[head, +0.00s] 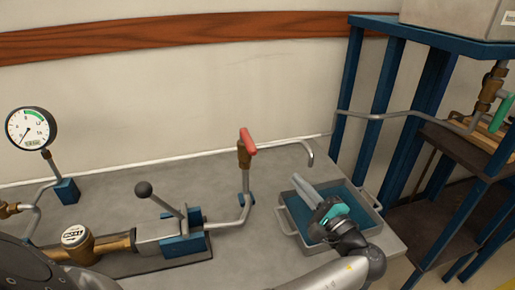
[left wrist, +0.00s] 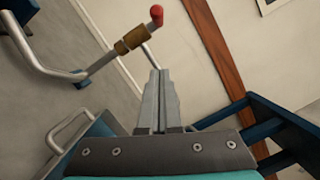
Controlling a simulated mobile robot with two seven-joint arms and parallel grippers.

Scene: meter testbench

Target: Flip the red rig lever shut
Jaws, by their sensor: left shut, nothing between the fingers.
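The red rig lever (head: 248,140) sits on top of a brass valve (head: 243,158) on an upright grey pipe near the middle of the bench. It also shows in the left wrist view as a red tip (left wrist: 156,15) beyond the brass valve body (left wrist: 130,41). My left gripper (head: 301,183) is shut and empty, above the blue tray, to the right of and below the lever in the head view. Its closed fingers (left wrist: 159,76) are apart from the lever. My right gripper is not in view.
A blue-lined metal tray (head: 290,224) lies under my left gripper. A bent pipe (head: 308,150) ends above it. A black-knobbed clamp lever (head: 143,190), brass meter (head: 76,240) and pressure gauge (head: 30,128) stand left. A blue rack (head: 364,115) stands right, with a green-handled valve (head: 503,108).

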